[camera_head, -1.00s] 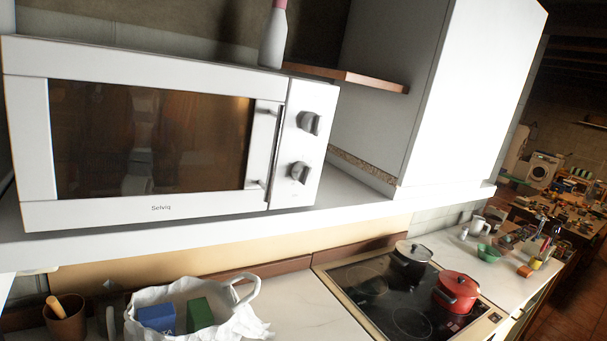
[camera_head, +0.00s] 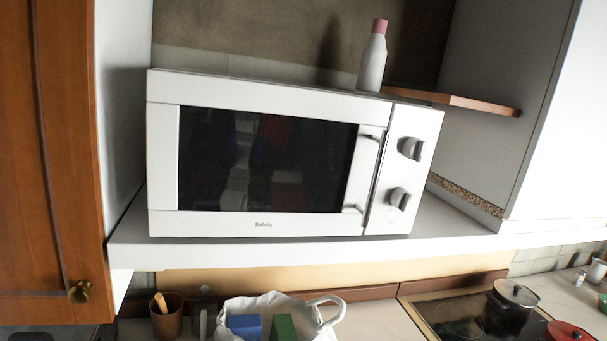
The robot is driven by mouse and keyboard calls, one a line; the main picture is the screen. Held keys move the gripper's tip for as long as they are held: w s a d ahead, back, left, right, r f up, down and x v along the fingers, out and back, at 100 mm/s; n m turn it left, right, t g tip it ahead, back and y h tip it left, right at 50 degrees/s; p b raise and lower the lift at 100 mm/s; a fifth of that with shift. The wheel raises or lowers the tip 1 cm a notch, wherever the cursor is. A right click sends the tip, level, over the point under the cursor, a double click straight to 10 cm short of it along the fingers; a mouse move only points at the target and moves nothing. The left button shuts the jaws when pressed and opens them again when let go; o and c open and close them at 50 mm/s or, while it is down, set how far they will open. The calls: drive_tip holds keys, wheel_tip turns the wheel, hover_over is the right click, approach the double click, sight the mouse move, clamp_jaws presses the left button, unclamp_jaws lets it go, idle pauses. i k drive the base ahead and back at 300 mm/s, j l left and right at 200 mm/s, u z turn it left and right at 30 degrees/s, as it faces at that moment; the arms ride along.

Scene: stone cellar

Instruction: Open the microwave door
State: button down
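A white microwave (camera_head: 270,88) stands on a white shelf, tilted in the picture as the view leans. Its door (camera_head: 265,160) has a dark window and looks closed. A thin vertical handle (camera_head: 377,172) runs along the door's right edge, with brackets at top and bottom. Two grey knobs, an upper one (camera_head: 410,148) and a lower one (camera_head: 400,198), sit on the panel right of the handle. My gripper is not in view.
A white bottle with a pink cap (camera_head: 372,60) stands at the microwave's back right, near a small wooden shelf (camera_head: 455,101). A wooden cabinet door (camera_head: 50,150) is at left. Below are a white bag (camera_head: 325,315), a brown cup (camera_head: 166,318) and a hob with a dark pot (camera_head: 512,305).

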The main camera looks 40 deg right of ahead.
sight(343, 207)
drive_tip(key=i+z, duration=0.7)
drive_tip(key=z, duration=0.15)
